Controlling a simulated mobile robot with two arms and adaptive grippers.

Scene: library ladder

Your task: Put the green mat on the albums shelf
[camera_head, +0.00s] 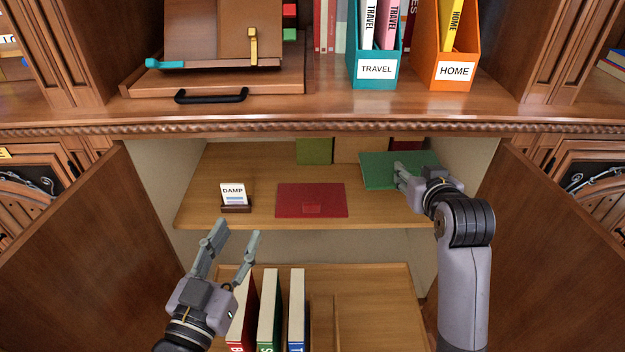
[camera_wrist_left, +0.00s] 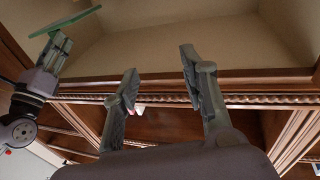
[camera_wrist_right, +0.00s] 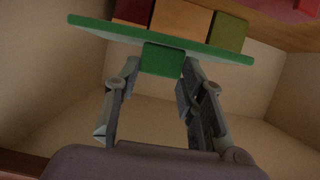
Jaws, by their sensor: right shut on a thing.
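The green mat (camera_head: 379,172) is at the right of the middle shelf (camera_head: 250,165), near its back. My right gripper (camera_head: 401,172) is shut on the mat's green tab, which shows between its fingers in the right wrist view (camera_wrist_right: 162,60). I cannot tell whether the mat touches the shelf. The mat also shows at the upper left of the left wrist view (camera_wrist_left: 68,22). My left gripper (camera_head: 238,232) is open and empty, in front of the cabinet at lower left.
A red mat (camera_head: 312,200) lies mid-shelf, beside a DAMP card (camera_head: 234,195) in a holder. Green (camera_head: 314,151), tan (camera_head: 361,149) and dark red (camera_head: 407,144) blocks stand at the back. Books (camera_head: 268,310) stand below. Open doors (camera_head: 90,250) flank the cabinet.

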